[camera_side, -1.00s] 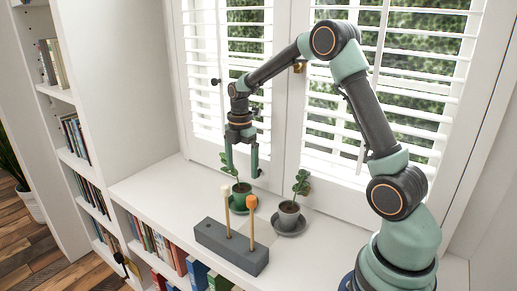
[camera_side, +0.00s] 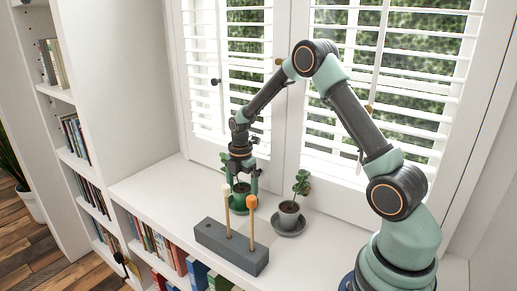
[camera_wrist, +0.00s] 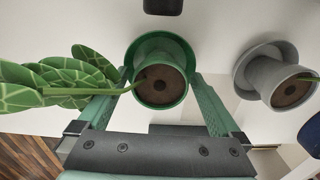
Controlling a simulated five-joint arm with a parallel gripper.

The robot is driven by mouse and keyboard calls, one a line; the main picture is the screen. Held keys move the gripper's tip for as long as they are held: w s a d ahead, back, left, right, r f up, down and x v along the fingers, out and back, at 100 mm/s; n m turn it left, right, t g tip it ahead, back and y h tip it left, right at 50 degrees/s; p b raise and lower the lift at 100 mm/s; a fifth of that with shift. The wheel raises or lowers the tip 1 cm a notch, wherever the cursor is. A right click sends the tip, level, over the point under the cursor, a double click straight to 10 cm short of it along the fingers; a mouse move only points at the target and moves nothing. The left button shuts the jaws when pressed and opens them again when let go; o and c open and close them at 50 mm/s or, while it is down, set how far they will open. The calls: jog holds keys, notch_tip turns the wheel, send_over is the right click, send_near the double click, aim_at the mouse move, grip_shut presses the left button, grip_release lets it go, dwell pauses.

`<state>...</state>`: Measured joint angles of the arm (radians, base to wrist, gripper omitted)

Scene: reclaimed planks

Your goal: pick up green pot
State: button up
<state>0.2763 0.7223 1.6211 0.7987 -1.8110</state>
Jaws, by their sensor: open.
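The green pot (camera_wrist: 160,91) holds dark soil and a plant with patterned green leaves (camera_wrist: 60,82). It stands upright on the white ledge, and in the side view the green pot (camera_side: 240,201) shows partly behind the pegs and my gripper. My gripper (camera_side: 242,190) points down over it. In the wrist view my gripper (camera_wrist: 163,85) is open, with one finger on each side of the pot. I cannot tell whether either finger touches it.
A grey pot (camera_side: 289,214) with a small plant stands on a saucer just right of the green pot. A dark grey block (camera_side: 231,246) with two upright pegs stands in front. White shutters (camera_side: 340,120) rise behind. The ledge's left part is clear.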

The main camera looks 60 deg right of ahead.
aim_at(239, 191)
grip_shut()
jog(key=shift+r, duration=0.1)
jog(key=shift+a+r, duration=0.2)
jog(key=shift+r, duration=0.35)
jog(key=r, duration=0.4)
jog(key=a+r, duration=0.1)
jog(key=r, duration=0.1)
jog(key=a+r, duration=0.2)
jog(key=a, duration=1.6)
jog(key=shift+a+r, duration=0.3)
jog(key=shift+r, duration=0.1)
